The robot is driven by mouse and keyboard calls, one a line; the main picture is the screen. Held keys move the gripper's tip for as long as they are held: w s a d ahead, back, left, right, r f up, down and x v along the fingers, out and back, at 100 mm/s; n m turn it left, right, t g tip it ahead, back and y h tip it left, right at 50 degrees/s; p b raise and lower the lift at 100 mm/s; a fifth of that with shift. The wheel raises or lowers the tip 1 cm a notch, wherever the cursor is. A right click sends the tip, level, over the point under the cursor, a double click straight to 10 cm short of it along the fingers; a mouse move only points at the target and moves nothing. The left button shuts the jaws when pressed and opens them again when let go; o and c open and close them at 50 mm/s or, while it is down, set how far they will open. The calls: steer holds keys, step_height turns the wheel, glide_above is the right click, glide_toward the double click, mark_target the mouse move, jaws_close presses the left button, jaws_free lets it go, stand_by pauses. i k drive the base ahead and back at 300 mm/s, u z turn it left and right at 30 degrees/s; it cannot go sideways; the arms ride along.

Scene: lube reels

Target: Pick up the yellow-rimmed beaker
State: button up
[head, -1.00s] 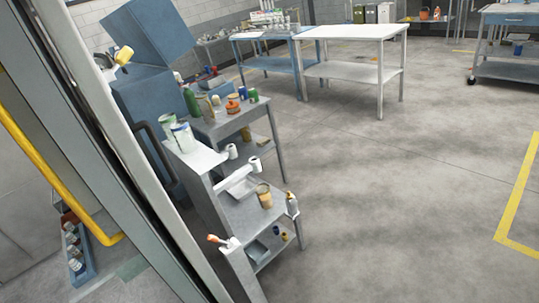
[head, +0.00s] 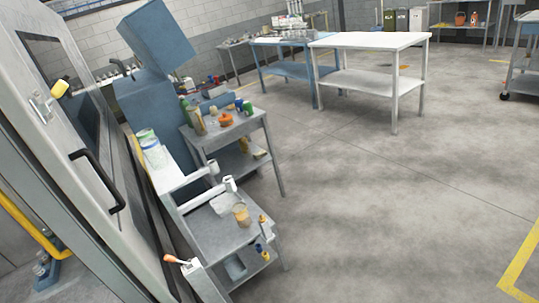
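A small tan beaker (head: 241,215) with a yellowish rim stands on the grey lower cart (head: 222,235) beside the machine, left of centre. It is the best match I see for the yellow-rimmed beaker, but it is too small to be sure of the rim colour. It looks upright and nothing touches it from above. My gripper is not in view.
A machine door with a black handle (head: 97,180) fills the left. An orange-tipped lever (head: 177,260) and white bars (head: 205,196) stand near the cart. A grey table (head: 240,125) holds bottles and jars. A white table (head: 370,41) is behind. Open floor lies right.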

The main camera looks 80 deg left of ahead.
mark_target(242, 216)
steer(key=u, duration=0.05)
steer(key=i, duration=2.25)
steer(key=u, duration=3.6)
steer(key=i, duration=1.05)
steer(key=z, duration=0.05)
